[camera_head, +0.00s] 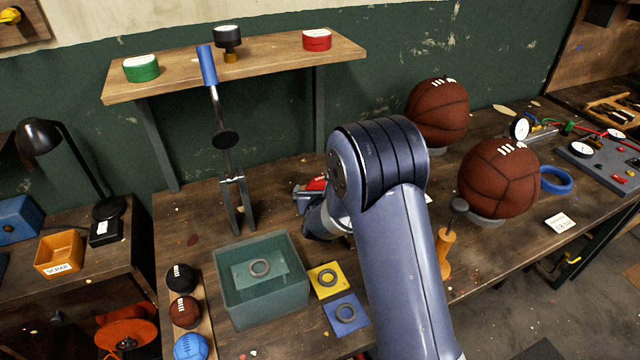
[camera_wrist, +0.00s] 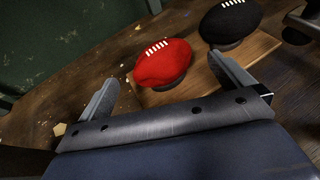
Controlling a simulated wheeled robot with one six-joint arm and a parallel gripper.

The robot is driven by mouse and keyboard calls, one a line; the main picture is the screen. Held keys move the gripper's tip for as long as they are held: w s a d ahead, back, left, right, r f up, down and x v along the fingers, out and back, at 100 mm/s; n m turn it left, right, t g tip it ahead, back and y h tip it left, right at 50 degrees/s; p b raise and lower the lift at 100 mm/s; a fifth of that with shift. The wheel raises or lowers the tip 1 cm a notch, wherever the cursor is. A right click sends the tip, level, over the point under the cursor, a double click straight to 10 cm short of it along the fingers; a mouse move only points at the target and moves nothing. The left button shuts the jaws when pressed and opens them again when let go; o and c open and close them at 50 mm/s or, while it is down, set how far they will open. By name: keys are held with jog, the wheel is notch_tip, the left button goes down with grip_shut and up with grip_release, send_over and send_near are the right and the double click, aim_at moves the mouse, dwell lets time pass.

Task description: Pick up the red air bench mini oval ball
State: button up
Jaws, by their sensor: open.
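The red mini oval ball (camera_wrist: 163,63) has white laces and sits on a dark ring stand on a wooden board, seen in the wrist view. My gripper (camera_wrist: 163,70) is open, with one finger on each side of the ball in the picture. No contact with the ball shows, and the height of the fingers over it is hard to judge. In the head view my arm hides most of this spot; a small red patch shows beside my wrist, too covered to be sure it is the ball.
A black oval ball (camera_wrist: 231,21) stands just right of the red one on the board (camera_wrist: 216,76). In the head view a green bin (camera_head: 263,309) is left of my arm, a clamp stand (camera_head: 233,200) behind it. Large brown balls (camera_head: 499,178) stand at the right.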

aim_at(320, 187)
jog(key=shift+p+x, duration=0.4)
jog(key=shift+x, duration=1.25)
jog(key=shift+f, duration=0.1)
jog(key=c, duration=1)
jog(key=shift+o, duration=0.2)
